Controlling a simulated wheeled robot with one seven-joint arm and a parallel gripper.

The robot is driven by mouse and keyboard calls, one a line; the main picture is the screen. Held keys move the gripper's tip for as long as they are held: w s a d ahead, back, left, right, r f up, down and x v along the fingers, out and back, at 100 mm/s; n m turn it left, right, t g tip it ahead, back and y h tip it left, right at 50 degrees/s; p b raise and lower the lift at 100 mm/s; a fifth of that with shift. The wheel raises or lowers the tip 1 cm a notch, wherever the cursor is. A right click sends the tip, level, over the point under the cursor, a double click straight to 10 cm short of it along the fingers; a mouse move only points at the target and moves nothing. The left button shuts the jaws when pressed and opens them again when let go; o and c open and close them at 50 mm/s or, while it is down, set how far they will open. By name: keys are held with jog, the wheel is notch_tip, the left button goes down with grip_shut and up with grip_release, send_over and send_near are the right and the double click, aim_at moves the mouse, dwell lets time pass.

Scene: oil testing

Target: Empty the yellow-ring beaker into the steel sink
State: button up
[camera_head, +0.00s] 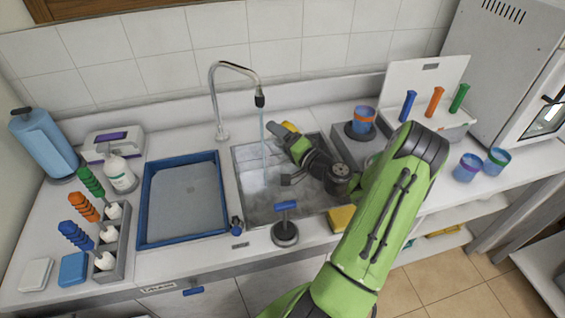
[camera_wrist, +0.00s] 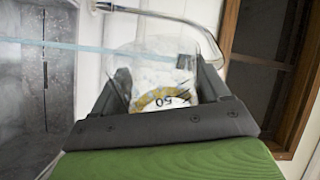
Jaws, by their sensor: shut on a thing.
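The clear yellow-ring beaker (camera_wrist: 152,64) is between the fingers of my gripper (camera_wrist: 163,88) in the wrist view, with a yellow band and an upside-down "50" mark. My gripper (camera_head: 283,138) is shut on it above the back of the steel sink (camera_head: 240,182). In the head view only a small yellow bit of the beaker (camera_head: 290,126) shows behind the gripper. The beaker looks tipped well over from upright. I cannot tell whether liquid is in it.
The faucet (camera_head: 217,92) runs a thin water stream beside my gripper. A blue tray (camera_head: 146,205) lies left of the sink. A beaker with an orange band (camera_head: 363,117) stands on a device at right.

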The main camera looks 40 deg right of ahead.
jog(key=n+b, duration=0.2)
jog(key=b, duration=0.1)
jog(key=shift+f, duration=0.2)
jog(key=shift+r+n+b, duration=0.2)
jog(key=shift+n+b, duration=0.1)
jog(key=shift+n, duration=0.2)
jog(key=n+b, duration=0.1)
jog(key=b, duration=0.1)
jog(key=shift+f+b, duration=0.15)
jog(key=shift+b, duration=0.15)
jog(key=n+b, duration=0.3)
jog(key=b, duration=0.1)
jog(key=shift+n+b, duration=0.3)
jog(key=shift+r+n+b, duration=0.35)
jog(key=shift+n+b, duration=0.15)
jog(key=shift+b, duration=0.15)
jog(key=n+b, duration=0.1)
jog(key=b, duration=0.1)
jog(key=shift+f+b, duration=0.15)
jog(key=shift+b, duration=0.15)
jog(key=n+b, duration=0.3)
jog(key=b, duration=0.1)
jog(key=shift+r+n+b, duration=0.2)
jog(key=shift+n+b, duration=0.4)
jog(key=shift+b, duration=0.1)
jog(key=shift+r, duration=0.25)
